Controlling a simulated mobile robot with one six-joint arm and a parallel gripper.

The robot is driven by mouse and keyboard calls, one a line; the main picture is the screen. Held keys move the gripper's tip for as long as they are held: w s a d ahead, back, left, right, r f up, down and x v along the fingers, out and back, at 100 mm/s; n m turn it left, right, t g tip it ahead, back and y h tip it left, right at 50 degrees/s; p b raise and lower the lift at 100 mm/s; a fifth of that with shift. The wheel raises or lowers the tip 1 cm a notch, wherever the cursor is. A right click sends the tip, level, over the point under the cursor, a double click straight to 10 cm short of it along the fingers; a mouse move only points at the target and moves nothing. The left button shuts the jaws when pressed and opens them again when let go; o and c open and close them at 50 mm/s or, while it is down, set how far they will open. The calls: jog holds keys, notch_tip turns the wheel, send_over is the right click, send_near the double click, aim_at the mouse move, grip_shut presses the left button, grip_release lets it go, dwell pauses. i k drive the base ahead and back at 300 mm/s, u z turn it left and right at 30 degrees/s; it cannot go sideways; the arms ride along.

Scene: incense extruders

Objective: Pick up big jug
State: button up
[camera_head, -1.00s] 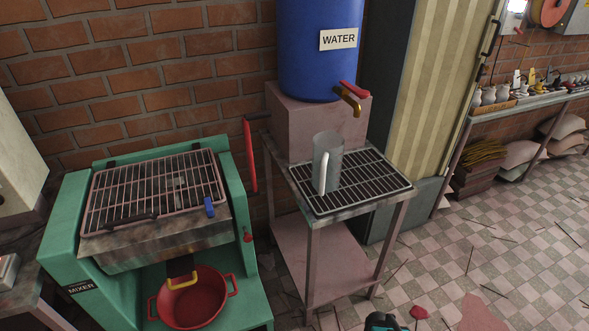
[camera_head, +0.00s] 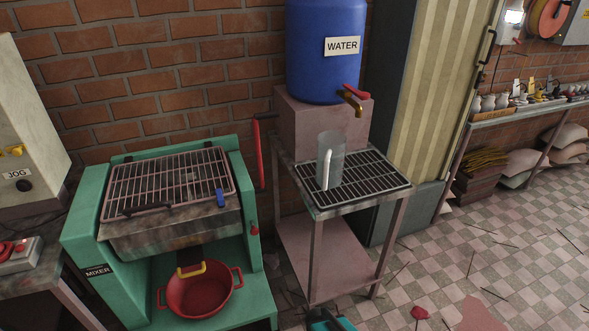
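The big jug (camera_head: 333,163) is a grey, translucent-looking cylinder with a pale upright handle facing the camera. It stands upright on the black grate (camera_head: 372,174) of a metal stand, in front of the pink block and below the blue water barrel. My gripper is not clearly in view. A small teal and dark part at the bottom edge may be part of my arm, well below and in front of the stand.
The blue barrel (camera_head: 326,52) has a brass tap (camera_head: 352,104) with a red lever overhanging the grate. The green mixer (camera_head: 86,234) with a red pot (camera_head: 199,294) stands left. A shelf (camera_head: 525,113) holds small items at right. Tiled floor is open at lower right, with scattered sticks.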

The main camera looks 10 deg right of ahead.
aim_at(331, 148)
jog(key=u, duration=0.05)
jog(key=k, duration=0.2)
jog(key=u, duration=1.8)
jog(key=k, duration=0.65)
jog(key=z, duration=0.3)
jog(key=i, duration=1.65)
jog(key=u, duration=0.25)
